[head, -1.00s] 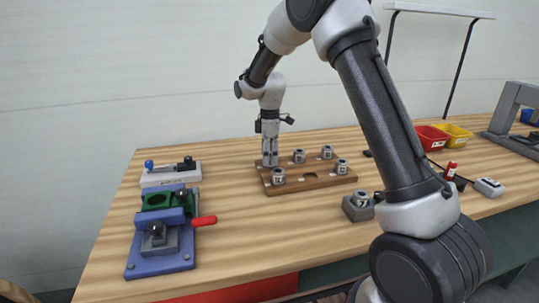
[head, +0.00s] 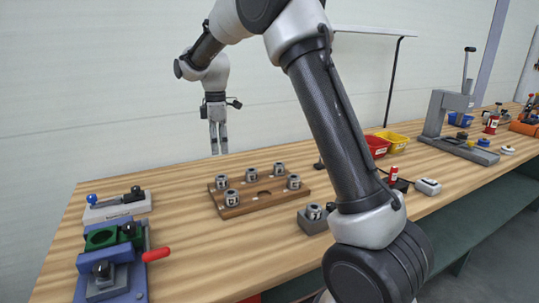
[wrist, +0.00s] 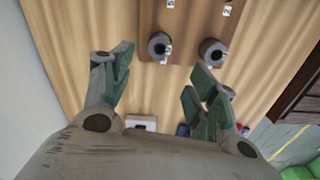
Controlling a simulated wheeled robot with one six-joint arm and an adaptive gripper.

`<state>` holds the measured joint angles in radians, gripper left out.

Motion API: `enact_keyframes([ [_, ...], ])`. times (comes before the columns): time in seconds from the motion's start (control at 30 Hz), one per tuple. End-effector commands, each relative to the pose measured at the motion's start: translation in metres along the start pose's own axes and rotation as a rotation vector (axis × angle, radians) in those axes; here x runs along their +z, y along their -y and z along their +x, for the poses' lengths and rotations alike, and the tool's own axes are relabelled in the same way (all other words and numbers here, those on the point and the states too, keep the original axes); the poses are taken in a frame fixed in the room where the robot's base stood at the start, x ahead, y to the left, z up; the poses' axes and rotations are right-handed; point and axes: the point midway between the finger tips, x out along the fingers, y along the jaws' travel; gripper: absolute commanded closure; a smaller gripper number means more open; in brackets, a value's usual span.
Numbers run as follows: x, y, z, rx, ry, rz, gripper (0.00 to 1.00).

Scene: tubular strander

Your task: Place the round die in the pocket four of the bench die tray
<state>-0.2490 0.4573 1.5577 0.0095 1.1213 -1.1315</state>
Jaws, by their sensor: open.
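The wooden bench die tray (head: 240,211) lies on the bench with several grey round dies in its pockets. One die (head: 221,182) sits at its back left corner, and another (head: 232,198) at the front left. One front pocket (head: 265,194) is empty. Which die is the task's round die, and which pocket is four, I cannot tell. My gripper (head: 218,145) hangs open and empty above and behind the tray's left end. In the wrist view two dies (wrist: 159,45) and (wrist: 212,51) show beyond my open fingers (wrist: 158,78).
A grey block (head: 313,221) holding a die stands right of the tray. A blue and green fixture (head: 110,254) with a red handle (head: 156,254) is at left. Red (head: 376,146) and yellow (head: 392,140) bins and a grey press (head: 440,120) stand at right.

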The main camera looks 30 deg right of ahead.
Motion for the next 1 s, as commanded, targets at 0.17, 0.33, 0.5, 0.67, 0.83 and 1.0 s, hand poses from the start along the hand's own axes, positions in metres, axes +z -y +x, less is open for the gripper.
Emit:
enact_keyframes([
  [0.17,0.019,0.017,-0.025,0.025,-0.012,0.086,0.41],
  [0.33,0.076,0.082,-0.08,0.093,-0.055,0.365,0.41],
  [0.5,0.136,0.172,-0.112,0.162,-0.121,0.703,0.41],
  [0.67,0.18,0.256,-0.11,0.216,-0.198,1.006,0.41],
  [0.83,0.207,0.317,-0.089,0.25,-0.268,1.244,0.41],
  [1.0,0.216,0.342,-0.075,0.262,-0.303,1.35,0.41],
])
